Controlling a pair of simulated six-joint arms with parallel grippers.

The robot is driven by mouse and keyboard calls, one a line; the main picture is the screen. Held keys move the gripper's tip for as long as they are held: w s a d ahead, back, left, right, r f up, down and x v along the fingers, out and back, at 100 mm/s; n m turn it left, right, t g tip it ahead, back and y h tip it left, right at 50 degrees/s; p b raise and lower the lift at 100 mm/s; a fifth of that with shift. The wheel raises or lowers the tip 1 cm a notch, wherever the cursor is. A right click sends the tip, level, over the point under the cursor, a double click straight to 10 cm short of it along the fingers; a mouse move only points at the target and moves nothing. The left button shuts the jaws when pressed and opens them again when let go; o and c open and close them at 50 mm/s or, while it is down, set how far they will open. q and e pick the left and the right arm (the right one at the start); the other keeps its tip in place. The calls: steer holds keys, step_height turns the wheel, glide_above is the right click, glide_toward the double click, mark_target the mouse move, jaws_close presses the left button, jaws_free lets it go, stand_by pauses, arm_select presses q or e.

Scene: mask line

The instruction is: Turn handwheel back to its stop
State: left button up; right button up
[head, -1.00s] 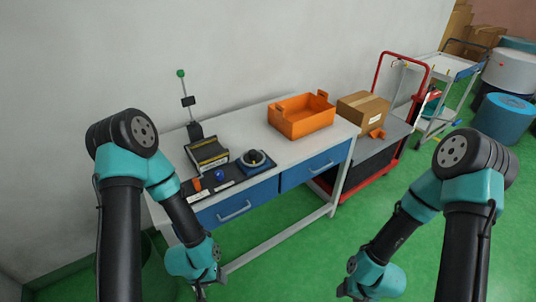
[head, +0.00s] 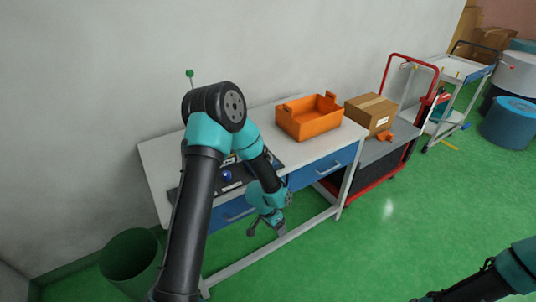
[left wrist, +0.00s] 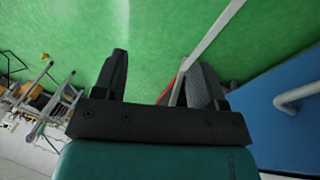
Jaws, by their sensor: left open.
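The handwheel is hidden behind my left arm in the head view. A dark plate (head: 232,186) with a blue knob (head: 227,175) shows partly beside that arm on the workbench (head: 160,155). My left gripper (head: 266,232) hangs in front of the bench, below its tabletop, by the blue drawers. It is open and empty. In the left wrist view its two dark fingers (left wrist: 160,68) stand apart with green floor between and beyond them.
An orange crate (head: 309,128) stands on the bench's right part. A red trolley (head: 370,158) with a cardboard box (head: 371,110) stands to its right. A green bin (head: 131,262) stands at the left. Blue drawers (head: 325,168) have projecting handles. Green floor is clear in front.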

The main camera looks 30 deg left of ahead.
arm_select(q)
steer(key=w+a+r+m+y, duration=0.1)
steer(key=w+a+r+m, duration=0.35)
steer(key=w+r, duration=0.45)
steer(key=w+a+r+m+y, duration=0.1)
steer(key=w+a+r+m, duration=0.2)
steer(key=r, duration=0.8)
steer(key=w+a+r+m+y, duration=0.1)
steer(key=w+a+r+m, duration=0.2)
steer(key=w+a+r, duration=0.4)
step_height(320, 180, up, 5)
steer(key=a, duration=0.2)
steer(key=shift+a+r+m+g+y, duration=0.15)
steer(key=shift+a+m+g+y, duration=0.15)
steer(key=shift+a+m+y, duration=0.1)
steer(key=f, duration=1.7)
steer(key=shift+w+f, duration=0.2)
steer(key=shift+f, duration=0.05)
steer(key=c, duration=0.9)
